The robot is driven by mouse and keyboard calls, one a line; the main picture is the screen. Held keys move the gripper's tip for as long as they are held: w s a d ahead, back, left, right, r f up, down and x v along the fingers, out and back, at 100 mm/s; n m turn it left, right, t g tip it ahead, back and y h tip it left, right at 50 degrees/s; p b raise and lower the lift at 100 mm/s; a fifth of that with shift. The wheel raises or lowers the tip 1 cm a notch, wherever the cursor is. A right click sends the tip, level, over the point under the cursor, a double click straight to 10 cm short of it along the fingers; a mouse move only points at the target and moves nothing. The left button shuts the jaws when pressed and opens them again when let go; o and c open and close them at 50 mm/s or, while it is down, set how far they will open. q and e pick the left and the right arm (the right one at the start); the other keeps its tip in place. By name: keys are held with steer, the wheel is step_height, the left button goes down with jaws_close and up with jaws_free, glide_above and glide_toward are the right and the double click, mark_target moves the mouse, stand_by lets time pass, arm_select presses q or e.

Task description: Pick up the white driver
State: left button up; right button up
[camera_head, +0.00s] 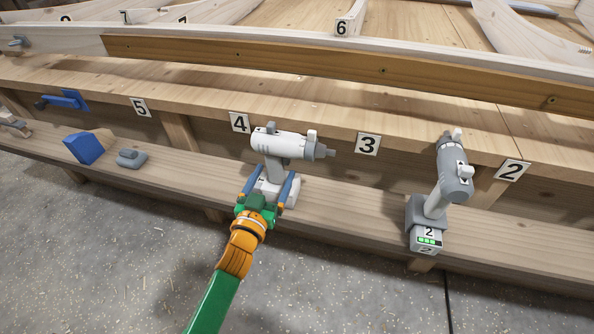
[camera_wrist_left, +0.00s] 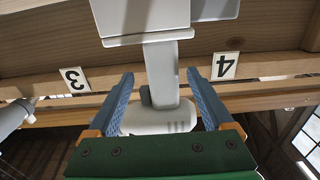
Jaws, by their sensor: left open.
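The white driver (camera_head: 284,146) stands upright on the lower wooden ledge, between the 4 and 3 labels, with its chuck pointing right in the head view. My left gripper (camera_head: 270,189) is open, with its two blue fingers on either side of the driver's lower handle and base. In the left wrist view, the driver (camera_wrist_left: 165,75) appears between the open fingers (camera_wrist_left: 168,100), with its handle in the gap. I cannot tell whether either finger touches it. My right gripper is not in view.
A grey and white driver (camera_head: 452,180) stands on the ledge (camera_head: 340,205) to the right. A blue block (camera_head: 84,148) and a grey tool (camera_head: 131,158) lie to the left. A wooden bench wall with number labels rises behind.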

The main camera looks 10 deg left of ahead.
arm_select(q)
steer(key=w+b, duration=0.2)
steer(key=w, duration=0.4)
steer(key=shift+w+f, duration=0.1)
steer(key=shift+f, duration=0.1)
steer(key=shift+w+a+r, duration=0.1)
steer(key=shift+c, duration=0.6)
jaws_close()
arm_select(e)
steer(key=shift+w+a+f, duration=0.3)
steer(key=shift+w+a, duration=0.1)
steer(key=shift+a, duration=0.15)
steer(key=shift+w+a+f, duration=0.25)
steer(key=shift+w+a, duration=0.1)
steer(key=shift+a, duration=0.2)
arm_select(q)
steer(key=shift+r, duration=0.1)
